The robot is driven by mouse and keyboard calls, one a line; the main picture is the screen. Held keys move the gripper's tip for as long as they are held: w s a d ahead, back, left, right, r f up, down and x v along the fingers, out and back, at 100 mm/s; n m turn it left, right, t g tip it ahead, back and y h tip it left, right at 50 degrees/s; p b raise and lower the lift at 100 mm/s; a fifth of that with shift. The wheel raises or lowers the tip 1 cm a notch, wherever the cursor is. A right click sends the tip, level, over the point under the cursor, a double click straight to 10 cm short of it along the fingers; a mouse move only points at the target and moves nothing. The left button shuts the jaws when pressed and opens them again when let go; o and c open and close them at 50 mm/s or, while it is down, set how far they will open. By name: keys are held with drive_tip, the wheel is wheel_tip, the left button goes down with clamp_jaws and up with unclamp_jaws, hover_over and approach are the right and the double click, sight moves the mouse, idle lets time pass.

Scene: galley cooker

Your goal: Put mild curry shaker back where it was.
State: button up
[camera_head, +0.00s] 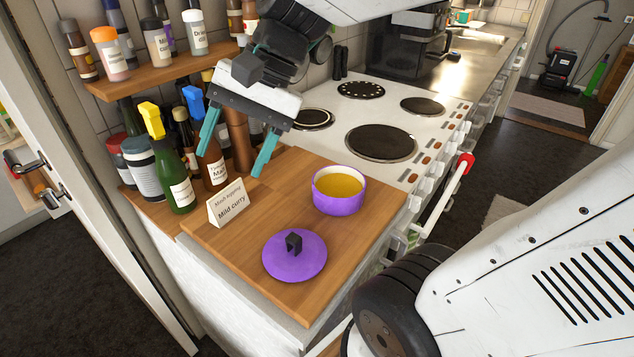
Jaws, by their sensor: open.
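An orange-capped shaker (110,56) stands upright on the left end of the wooden wall shelf (140,80). Its small label seems to start with "Mild", but I cannot read it fully. My gripper (232,162) has its two teal fingers spread, with nothing held between them. It hangs in front of the bottles at the back of the worktop, to the right of and lower in the picture than the shaker. A folded card (230,207) reading "Mash topping Mild curry" stands on the wooden worktop (225,248).
Tall bottles, one green with a yellow top (175,175), crowd the back left. A purple pot (339,192) with yellow contents and its purple lid (294,258) sit apart on the worktop, beside the hob (405,125).

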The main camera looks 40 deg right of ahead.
drive_tip(key=s+d+f+n+h, duration=0.5)
drive_tip(key=s+d+n+h, duration=0.1)
drive_tip(key=s, duration=0.4)
drive_tip(key=shift+d+n, duration=0.4)
drive_tip(key=shift+n, duration=0.4)
